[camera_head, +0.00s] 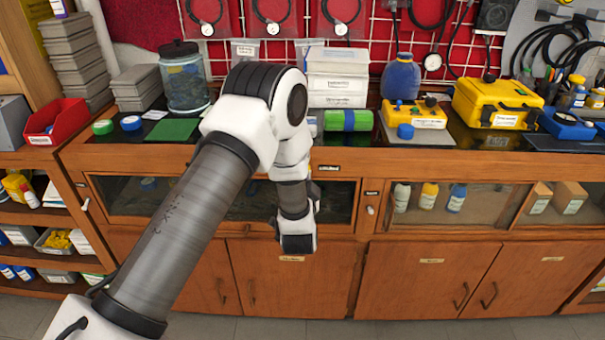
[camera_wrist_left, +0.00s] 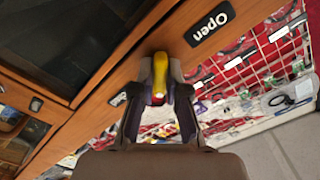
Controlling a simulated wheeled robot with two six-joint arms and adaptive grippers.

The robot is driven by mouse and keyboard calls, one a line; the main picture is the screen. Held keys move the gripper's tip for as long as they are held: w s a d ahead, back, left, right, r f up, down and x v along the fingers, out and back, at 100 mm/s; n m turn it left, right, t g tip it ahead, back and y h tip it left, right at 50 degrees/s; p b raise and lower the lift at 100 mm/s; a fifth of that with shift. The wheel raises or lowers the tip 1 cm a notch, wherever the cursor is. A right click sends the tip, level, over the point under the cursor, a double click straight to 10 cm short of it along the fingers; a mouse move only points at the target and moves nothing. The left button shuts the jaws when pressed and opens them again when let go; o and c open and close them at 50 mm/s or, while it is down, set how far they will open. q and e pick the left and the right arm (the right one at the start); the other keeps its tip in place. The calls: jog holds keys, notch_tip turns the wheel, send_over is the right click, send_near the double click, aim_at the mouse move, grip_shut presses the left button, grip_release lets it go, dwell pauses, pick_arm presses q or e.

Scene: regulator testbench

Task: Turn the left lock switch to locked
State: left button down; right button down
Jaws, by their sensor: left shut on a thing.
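In the left wrist view, my left gripper (camera_wrist_left: 160,92) is shut on a yellow switch handle (camera_wrist_left: 159,66), with one finger on each side. The handle's near end looks red and white. The handle stands at a wooden strip beside a black label reading "Open" (camera_wrist_left: 210,25). In the head view my left arm reaches to the front of the wooden cabinet, and its wrist hangs before it. The fingers and the held switch are hidden there behind my arm. My right gripper is in neither view.
Glass-fronted compartments (camera_head: 120,197) sit below the bench top, with wooden doors (camera_head: 430,278) underneath. The bench top carries a glass jar (camera_head: 187,85), a green roll (camera_head: 343,120) and yellow cases (camera_head: 497,103). The floor before the cabinet is clear at lower right.

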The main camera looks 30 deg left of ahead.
pick_arm(q)
jog(key=c, duration=1.2)
grip_release()
jog(key=v, duration=1.2)
